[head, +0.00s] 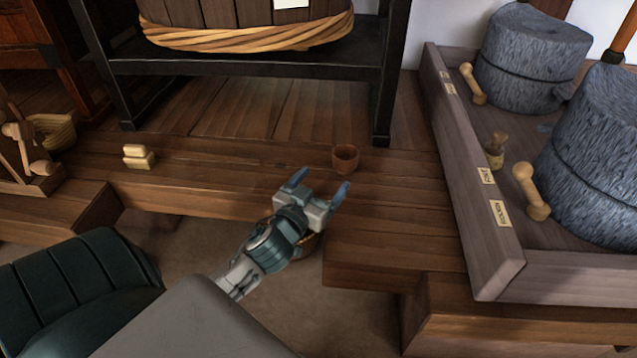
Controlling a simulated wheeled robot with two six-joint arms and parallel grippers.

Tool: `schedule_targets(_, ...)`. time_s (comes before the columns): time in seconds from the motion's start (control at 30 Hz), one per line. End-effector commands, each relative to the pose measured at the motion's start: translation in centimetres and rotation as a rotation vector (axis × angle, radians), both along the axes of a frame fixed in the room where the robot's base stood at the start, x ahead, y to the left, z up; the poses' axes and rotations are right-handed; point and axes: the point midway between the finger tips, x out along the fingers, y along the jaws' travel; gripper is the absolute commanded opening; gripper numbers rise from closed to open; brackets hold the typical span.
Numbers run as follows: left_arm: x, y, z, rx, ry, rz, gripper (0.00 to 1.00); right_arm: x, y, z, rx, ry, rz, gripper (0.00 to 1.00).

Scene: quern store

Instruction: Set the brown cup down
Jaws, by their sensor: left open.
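The brown cup (345,158) stands upright on the wooden floor boards, near the front leg of the black stand. My left gripper (322,179) is open, with its two blue fingertips apart and nothing between them. It is just in front of the cup, and the cup shows beyond the fingertips, apart from them in the picture. My right gripper does not show.
A black stand (250,67) carrying a rope-bound tub (250,35) is behind the cup. At right, a wooden tray (470,210) holds stone querns (525,55). Pale blocks (139,157) lie at left. The raised floor has a stepped front edge.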

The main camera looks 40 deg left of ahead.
Motion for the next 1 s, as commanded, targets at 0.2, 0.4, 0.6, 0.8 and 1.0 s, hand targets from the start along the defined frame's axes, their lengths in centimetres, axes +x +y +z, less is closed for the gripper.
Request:
schedule_targets(0.2, -1.0, -0.2, 0.1, 0.000, -0.001, -0.001, 0.82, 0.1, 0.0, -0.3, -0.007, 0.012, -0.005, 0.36)
schedule_targets(0.4, 0.0, -2.1, 3.1, -0.010, -0.094, -0.054, 0.82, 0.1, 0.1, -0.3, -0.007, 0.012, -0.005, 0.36)
schedule_targets(0.6, 0.2, -8.6, 18.4, -0.007, -0.583, -0.227, 0.82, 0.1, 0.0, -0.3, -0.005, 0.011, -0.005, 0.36)
schedule_targets(0.8, -8.9, -11.2, 34.8, 0.018, -1.291, -0.209, 0.82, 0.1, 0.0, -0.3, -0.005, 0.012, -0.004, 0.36)
schedule_targets(1.0, -18.1, -10.1, 40.4, -0.007, -1.752, -0.035, 0.82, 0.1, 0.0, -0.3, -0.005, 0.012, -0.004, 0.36)
